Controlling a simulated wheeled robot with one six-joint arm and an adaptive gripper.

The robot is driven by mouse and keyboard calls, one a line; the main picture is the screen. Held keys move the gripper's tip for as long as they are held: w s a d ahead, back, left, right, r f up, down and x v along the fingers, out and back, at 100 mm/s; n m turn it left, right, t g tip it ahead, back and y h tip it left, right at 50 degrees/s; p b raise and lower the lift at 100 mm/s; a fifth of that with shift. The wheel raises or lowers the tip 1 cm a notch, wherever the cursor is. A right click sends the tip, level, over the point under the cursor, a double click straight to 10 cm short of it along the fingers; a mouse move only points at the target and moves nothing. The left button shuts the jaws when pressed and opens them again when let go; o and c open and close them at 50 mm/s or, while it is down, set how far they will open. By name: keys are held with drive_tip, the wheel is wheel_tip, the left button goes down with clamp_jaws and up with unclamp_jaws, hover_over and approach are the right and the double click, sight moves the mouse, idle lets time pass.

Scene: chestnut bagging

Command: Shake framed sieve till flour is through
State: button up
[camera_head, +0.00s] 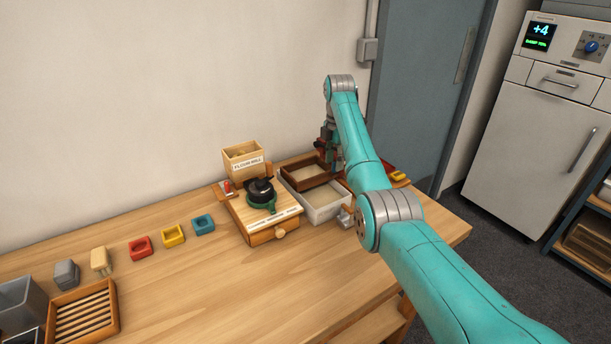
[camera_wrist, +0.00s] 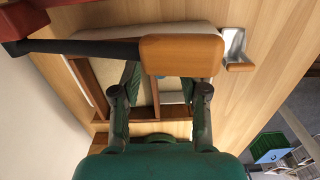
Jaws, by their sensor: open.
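The framed sieve (camera_head: 291,175) is a dark brown wooden frame with a pale inside. It sits at the back of a white tray (camera_head: 326,216) on the wooden bench. My gripper (camera_head: 328,152) is over the sieve's right side. In the wrist view my gripper (camera_wrist: 158,84) has its green fingers apart, with part of the brown frame showing between and below them; I cannot tell whether they touch it. The sieve's frame (camera_wrist: 91,92) also shows at left there. Pale flour-like material shows in the tray; the amount on the mesh is unclear.
A wooden mill (camera_head: 262,215) with a black top stands left of the tray, a wooden box (camera_head: 243,158) behind it. A metal scoop (camera_head: 345,216) lies by the tray. An orange block (camera_wrist: 181,55) on a black rod crosses the wrist view.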

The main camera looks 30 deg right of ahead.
drive_tip(key=shift+f, duration=0.1)
idle(0.3)
drive_tip(key=shift+f, duration=0.85)
clamp_jaws()
